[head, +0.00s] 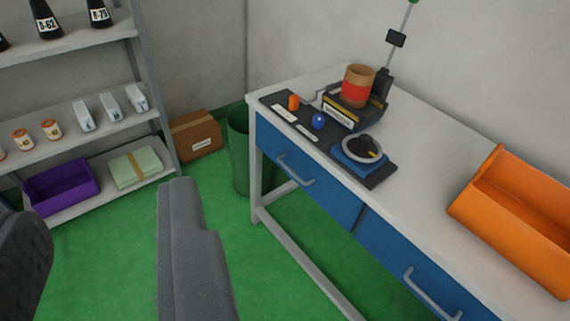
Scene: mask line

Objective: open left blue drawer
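The left blue drawer (335,195) is in the front of the white workbench, at the middle of the head view. It looks closed, flush with the bench front. Its grey bar handle (296,171) stands out from its face. The right blue drawer (395,262), with its own handle (430,296), is nearer at the lower right and also looks closed. My gripper (102,208) is at the lower left with its two dark grey fingers wide apart and nothing between them. It is left of the left drawer's handle in the picture and does not touch it.
A dark tray (376,172) with small items and a device holding a cup (358,88) are on the bench, beside an orange bin (520,222). A green waste bin (239,160) and a cardboard box (196,136) stand behind. Shelves (92,134) are left. Green floor is open before the bench.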

